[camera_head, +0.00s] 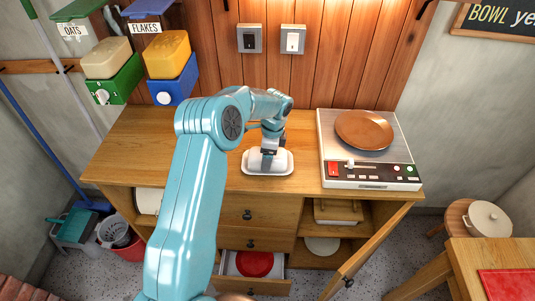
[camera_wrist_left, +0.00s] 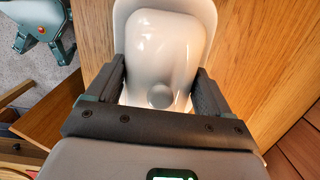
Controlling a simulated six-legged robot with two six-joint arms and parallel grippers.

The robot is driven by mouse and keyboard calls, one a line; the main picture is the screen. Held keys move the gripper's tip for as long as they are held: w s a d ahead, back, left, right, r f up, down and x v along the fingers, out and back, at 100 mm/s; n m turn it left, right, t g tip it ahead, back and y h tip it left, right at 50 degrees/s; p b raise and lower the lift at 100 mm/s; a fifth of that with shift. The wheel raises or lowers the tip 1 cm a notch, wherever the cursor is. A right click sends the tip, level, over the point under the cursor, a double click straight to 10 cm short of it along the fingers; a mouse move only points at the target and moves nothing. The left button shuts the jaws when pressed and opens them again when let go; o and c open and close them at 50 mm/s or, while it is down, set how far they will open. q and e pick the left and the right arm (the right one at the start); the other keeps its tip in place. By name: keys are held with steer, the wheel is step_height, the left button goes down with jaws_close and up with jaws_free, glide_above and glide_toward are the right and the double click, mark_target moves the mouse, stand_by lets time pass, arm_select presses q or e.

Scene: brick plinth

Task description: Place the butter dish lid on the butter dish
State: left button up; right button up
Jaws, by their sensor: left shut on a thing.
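The white butter dish (camera_head: 287,170) is on the wooden cabinet top, left of the hot plate. Its rim also shows in the left wrist view (camera_wrist_left: 207,12). The white butter dish lid (camera_head: 256,161) is over the dish, within its rim. In the left wrist view the lid (camera_wrist_left: 165,40) is upright with its round knob toward the camera. My left gripper (camera_head: 269,154) is above the dish and shut on the lid, with one finger on each side in the left wrist view (camera_wrist_left: 160,72). I cannot tell whether the lid touches the dish. My right gripper is not in view.
A hot plate (camera_head: 336,165) with a brown pan (camera_head: 364,130) stands at the right. The cabinet top (camera_head: 120,155) is clear at left. An open drawer (camera_head: 255,283) and an open cabinet door (camera_head: 370,250) project below. Cereal dispensers (camera_head: 172,88) hang at upper left.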

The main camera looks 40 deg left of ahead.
arm_select(q)
steer(key=shift+f, duration=0.25)
steer(key=o, duration=1.1)
steer(key=shift+r, duration=0.1)
steer(key=shift+w+r, duration=0.1)
steer(key=shift+r, duration=0.15)
steer(key=shift+w+r, duration=0.1)
steer(key=shift+r, duration=0.25)
step_height(320, 180, up, 11)
steer(key=d+b, duration=0.1)
steer(key=shift+w, duration=0.3)
steer(key=shift+s, duration=0.1)
